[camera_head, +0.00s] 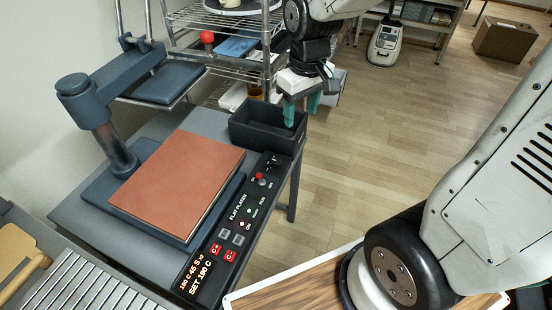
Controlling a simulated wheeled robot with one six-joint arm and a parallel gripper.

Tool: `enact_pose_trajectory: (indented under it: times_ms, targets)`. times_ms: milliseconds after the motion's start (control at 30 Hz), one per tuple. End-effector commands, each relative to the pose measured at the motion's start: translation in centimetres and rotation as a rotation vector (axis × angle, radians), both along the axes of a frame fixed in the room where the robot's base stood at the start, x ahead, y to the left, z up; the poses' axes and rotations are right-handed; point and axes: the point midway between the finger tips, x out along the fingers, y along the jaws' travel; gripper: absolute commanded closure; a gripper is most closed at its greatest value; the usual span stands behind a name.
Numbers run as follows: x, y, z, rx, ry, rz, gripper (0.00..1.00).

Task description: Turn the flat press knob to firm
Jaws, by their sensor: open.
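The flat press has a brown-orange platen (178,180) on a dark base. Its slanted black control panel (236,226) runs along the right side and is marked FLAT PLATEN. Near the panel's far end is a small dark knob (272,162) with tiny pale marks around it. A red-topped control (261,178) stands just nearer. The marks are too small to read, so I cannot tell the knob's setting. My gripper (302,107) points down with teal fingers apart and empty. It appears over the black bin, beyond the knob and up to its right, touching neither knob nor panel.
The open black bin (255,128) stands at the table's far end, close to the knob. A wire shelf (190,18) stands farther back. Open wooden floor lies to the right.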

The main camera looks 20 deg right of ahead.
Motion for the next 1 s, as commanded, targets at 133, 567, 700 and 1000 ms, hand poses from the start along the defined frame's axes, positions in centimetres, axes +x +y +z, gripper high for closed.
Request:
enact_pose_trajectory:
  times_ms: [133,567,700,1000]
  targets:
    - [4.2,0.7,-5.6,-0.003,0.029,0.079,0.46]
    - [9.5,1.9,-17.4,-0.006,0.054,0.226,0.46]
    - [9.6,2.0,-18.8,-0.007,0.055,0.233,0.46]
    - [9.6,1.9,-23.4,-0.007,0.057,0.232,0.46]
